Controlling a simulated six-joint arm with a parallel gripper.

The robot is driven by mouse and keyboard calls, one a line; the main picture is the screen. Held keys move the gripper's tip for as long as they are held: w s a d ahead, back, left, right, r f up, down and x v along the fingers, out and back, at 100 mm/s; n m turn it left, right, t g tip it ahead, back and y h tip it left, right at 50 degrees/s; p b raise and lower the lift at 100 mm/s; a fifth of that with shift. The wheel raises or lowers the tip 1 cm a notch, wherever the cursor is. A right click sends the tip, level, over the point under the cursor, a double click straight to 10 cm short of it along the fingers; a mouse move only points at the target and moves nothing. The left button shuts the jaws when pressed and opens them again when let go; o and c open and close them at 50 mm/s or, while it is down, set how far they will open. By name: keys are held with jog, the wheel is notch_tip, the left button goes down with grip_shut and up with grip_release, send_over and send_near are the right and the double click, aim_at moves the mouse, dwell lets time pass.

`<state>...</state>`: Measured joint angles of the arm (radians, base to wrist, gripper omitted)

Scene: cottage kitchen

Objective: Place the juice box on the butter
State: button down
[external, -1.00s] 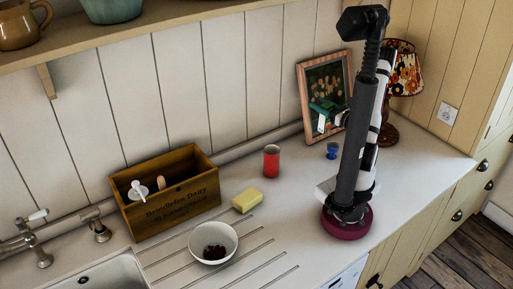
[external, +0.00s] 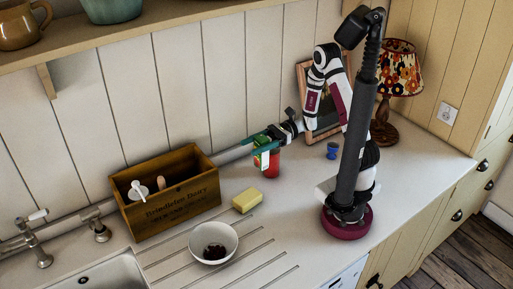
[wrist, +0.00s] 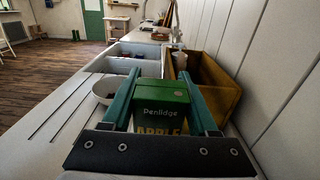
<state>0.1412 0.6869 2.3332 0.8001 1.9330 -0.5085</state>
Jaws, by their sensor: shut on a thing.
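The juice box (wrist: 160,108) is green with a white top label reading Penlidge and yellow lettering below. My gripper (wrist: 158,88) is shut on it, with one teal finger on each side. The butter (external: 247,200) is a pale yellow block lying flat on the counter, lower and to the left of the held box. The butter does not show in the wrist view.
A wooden crate (external: 172,212) stands left of the butter, and a white bowl (external: 213,258) with dark contents sits in front. A blue cup (external: 332,151) stands to the right.

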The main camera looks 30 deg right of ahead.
jog(key=s+a+f, duration=0.1)
jog(key=a+f, duration=0.6)
jog(key=f, duration=0.1)
jog(key=shift+s+f, duration=0.25)
jog(key=shift+s, duration=0.15)
jog(key=shift+a, duration=0.1)
jog(key=shift+c, duration=0.8)
grip_release()
jog(key=shift+f, duration=0.15)
